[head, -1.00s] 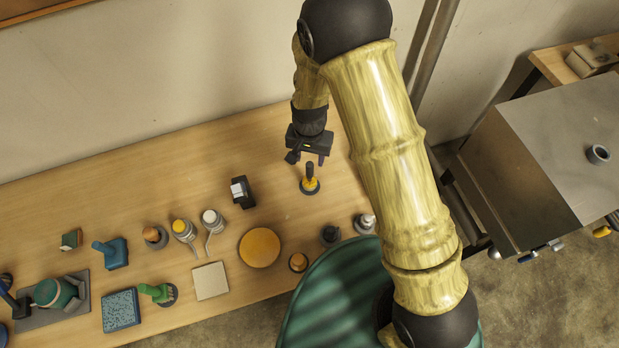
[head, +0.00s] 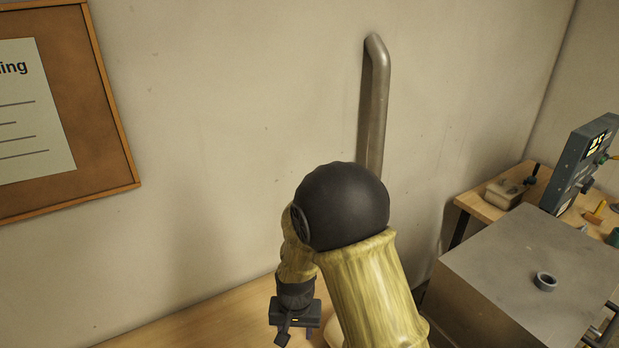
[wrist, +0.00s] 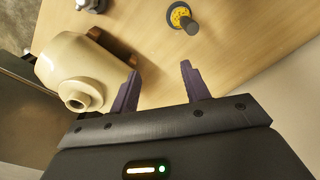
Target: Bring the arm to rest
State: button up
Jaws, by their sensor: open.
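My gripper (head: 298,335) hangs at the end of my bent arm, over the wooden table (head: 225,322), at the bottom of the head view. In the wrist view my gripper (wrist: 160,88) shows two dark purple fingers spread apart with nothing between them. The table top (wrist: 240,75) lies beyond the fingers. A small yellow and black tool with a dark handle (wrist: 183,17) stands on the table past the fingertips, apart from them.
A metal pipe (head: 375,105) runs up the wall behind my arm. A cork board (head: 100,120) hangs at left.

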jog(key=s+d+r+t, duration=0.1)
jog(key=s+d+r, duration=0.3)
jog(key=d, duration=0.5)
jog(key=s+d+r+t, duration=0.1)
jog(key=s+d+r, duration=0.3)
jog(key=d+r, duration=0.4)
jog(key=shift+s+d+r, duration=0.15)
jog(key=shift+d+r, duration=0.25)
jog(key=shift+d, duration=0.6)
